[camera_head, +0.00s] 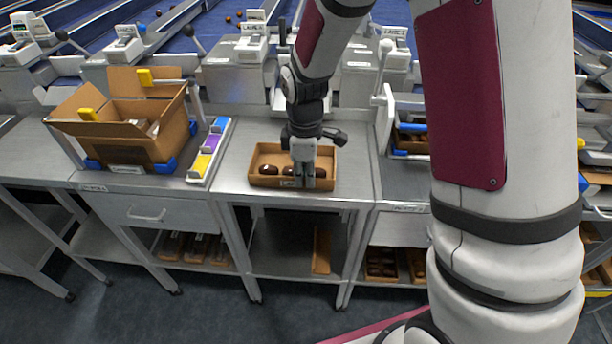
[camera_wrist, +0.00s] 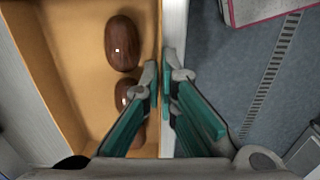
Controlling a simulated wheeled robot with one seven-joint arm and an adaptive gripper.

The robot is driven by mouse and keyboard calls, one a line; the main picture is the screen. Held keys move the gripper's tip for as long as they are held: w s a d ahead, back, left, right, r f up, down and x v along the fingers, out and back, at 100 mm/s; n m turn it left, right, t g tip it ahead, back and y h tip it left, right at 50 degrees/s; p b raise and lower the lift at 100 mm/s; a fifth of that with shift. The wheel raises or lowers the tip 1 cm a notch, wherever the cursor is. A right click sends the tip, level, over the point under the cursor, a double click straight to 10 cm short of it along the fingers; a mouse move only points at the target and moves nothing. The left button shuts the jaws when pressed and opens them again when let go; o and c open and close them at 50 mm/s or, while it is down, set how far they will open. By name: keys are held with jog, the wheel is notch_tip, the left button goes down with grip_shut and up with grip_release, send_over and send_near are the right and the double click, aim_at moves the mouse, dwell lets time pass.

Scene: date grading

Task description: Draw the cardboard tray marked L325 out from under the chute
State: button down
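The cardboard tray (camera_head: 262,182) sits on the steel bench in front of a grey machine housing (camera_head: 236,82). It holds a few dark brown dates; one date (camera_wrist: 123,44) shows clearly in the wrist view. A small pale label is on its front wall, partly behind my gripper and too small to read. My gripper (camera_head: 302,186) points down at the front wall. In the wrist view my gripper (camera_wrist: 161,72) has one finger inside the tray (camera_wrist: 75,50) and one outside, with the tips closed on the wall between them.
An open cardboard box (camera_head: 125,150) with blue corner holders stands left on the bench, beside a strip of coloured blocks (camera_head: 208,155). A white post (camera_head: 385,115) rises to the right of the tray. Bench in front of the tray is narrow. Lower shelves hold other trays.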

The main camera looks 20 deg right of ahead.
jog(key=c, duration=1.7)
grip_release()
jog(key=shift+r, duration=6)
